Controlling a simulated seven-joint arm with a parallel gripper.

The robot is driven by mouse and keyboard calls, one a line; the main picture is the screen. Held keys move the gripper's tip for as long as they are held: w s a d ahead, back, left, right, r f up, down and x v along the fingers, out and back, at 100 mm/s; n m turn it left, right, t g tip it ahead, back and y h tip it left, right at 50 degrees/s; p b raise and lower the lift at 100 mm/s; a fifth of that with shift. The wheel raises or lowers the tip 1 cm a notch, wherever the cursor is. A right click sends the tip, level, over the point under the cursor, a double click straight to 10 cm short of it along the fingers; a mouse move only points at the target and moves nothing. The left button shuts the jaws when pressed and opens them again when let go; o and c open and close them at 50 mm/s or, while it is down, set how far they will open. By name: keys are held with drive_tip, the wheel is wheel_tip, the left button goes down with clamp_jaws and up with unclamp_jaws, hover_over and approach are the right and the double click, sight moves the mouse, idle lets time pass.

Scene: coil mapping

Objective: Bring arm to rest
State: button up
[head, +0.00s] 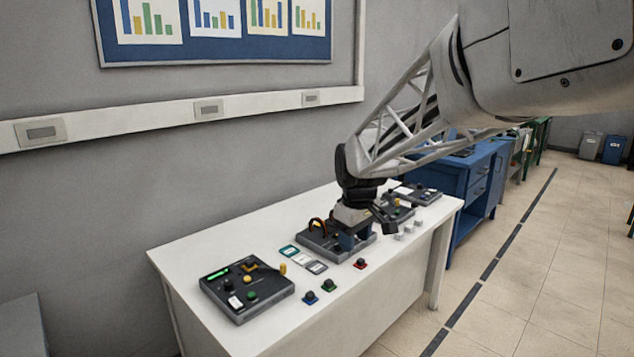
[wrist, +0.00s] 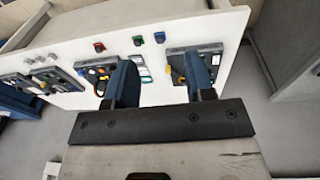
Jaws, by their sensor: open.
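My arm reaches in from the upper right of the head view. My gripper (head: 350,238) points down over the middle of the white table (head: 175,262). It is open and I see nothing between its fingers. In the wrist view its two blue fingers (wrist: 160,78) stand well apart, with part of the table between them. A dark panel with a black-and-red loop (head: 318,228) sits at or just behind the gripper. I cannot tell from the head view how far the fingers are above it.
A dark panel with a green light strip (head: 246,288) is at the table's near left end. Blue (head: 310,297), green (head: 328,285) and red (head: 360,263) knobbed pieces line the front. Several cards (head: 303,258) lie mid-table. More panels (head: 425,193) are farther right. A blue cabinet (head: 470,185) stands beyond.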

drive_tip(key=s+d+m, duration=0.3)
drive_tip(key=s, duration=0.8)
drive_tip(key=s+d+f+m, duration=0.1)
drive_tip(key=s+d+m, duration=0.2)
drive_tip(key=s, duration=0.8)
drive_tip(key=s+d+f+m+t, duration=0.1)
drive_tip(key=s+d+m, duration=0.2)
drive_tip(key=s, duration=0.8)
drive_tip(key=shift+s+d+f, duration=0.25)
drive_tip(key=shift+s+d, duration=0.15)
drive_tip(key=shift+d, duration=0.05)
